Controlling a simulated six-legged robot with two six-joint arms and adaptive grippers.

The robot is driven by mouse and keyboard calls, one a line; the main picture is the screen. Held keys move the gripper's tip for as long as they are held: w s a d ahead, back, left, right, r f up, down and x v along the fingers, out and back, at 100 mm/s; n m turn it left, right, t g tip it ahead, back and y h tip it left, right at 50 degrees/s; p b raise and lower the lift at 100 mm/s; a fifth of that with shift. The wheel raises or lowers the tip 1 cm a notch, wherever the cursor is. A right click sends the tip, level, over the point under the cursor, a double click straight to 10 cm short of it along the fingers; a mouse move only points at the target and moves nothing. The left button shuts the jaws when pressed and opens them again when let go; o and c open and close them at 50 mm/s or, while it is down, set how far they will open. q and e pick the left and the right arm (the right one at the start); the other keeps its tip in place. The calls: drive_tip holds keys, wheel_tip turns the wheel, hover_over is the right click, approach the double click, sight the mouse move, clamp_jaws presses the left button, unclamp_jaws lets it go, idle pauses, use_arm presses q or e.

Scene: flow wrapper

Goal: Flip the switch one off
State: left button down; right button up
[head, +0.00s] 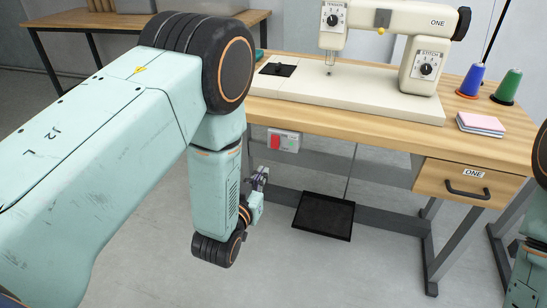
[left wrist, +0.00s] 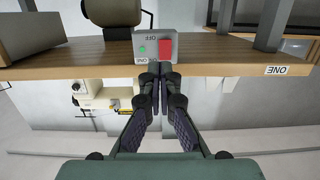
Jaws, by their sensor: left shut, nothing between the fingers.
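The switch one is a small grey box (head: 284,140) under the front edge of the sewing table, with a red button (head: 275,142). My left gripper (head: 262,176) is shut and empty, below and a little left of the box in the head view. In the left wrist view its fingertips (left wrist: 157,72) overlap the box's edge beside the red button; I cannot tell whether they touch. My right gripper is out of view.
The sewing machine (head: 390,45) labelled ONE stands on the wooden table (head: 370,128). A drawer (head: 473,182) labelled ONE hangs at the right. A black pedal (head: 323,215) lies below. Thread cones (head: 506,87) and a pink pad (head: 480,124) sit on top.

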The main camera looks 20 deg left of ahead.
use_arm(q)
drive_tip(key=b, duration=0.4)
approach(279, 149)
drive_tip(key=w, duration=0.5)
drive_tip(key=shift+w+f, duration=0.15)
drive_tip(key=shift+w, duration=0.2)
drive_tip(key=shift+w, duration=0.1)
drive_tip(key=shift+w+f, duration=0.1)
drive_tip(key=shift+w, duration=0.15)
drive_tip(key=shift+s+f, duration=0.1)
drive_tip(key=shift+s, duration=0.05)
